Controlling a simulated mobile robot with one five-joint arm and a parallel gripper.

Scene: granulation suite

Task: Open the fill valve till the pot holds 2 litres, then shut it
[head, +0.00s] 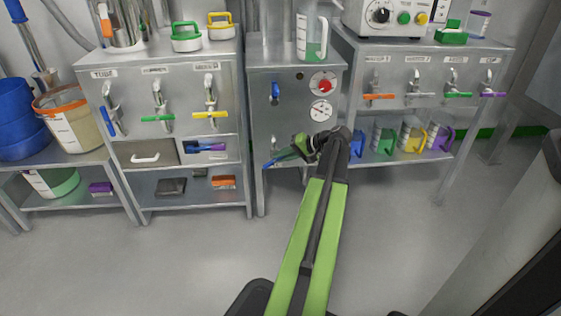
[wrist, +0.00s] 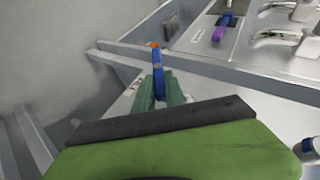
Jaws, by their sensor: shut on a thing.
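My gripper (head: 303,149) is in front of the middle steel cabinet (head: 262,133), low on its face. The same blue lever (head: 276,160) sticks out to the left of the gripper in the head view, slanting down. Its mount is hidden by the gripper. A clear graduated pot (head: 312,38) with green at its lower part stands on top of this cabinet. Its exact level is too small to read.
Cabinets with coloured valve levers (head: 157,118) stand left and right. Coloured jugs (head: 411,136) sit on the right lower shelf. The floor in front is clear.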

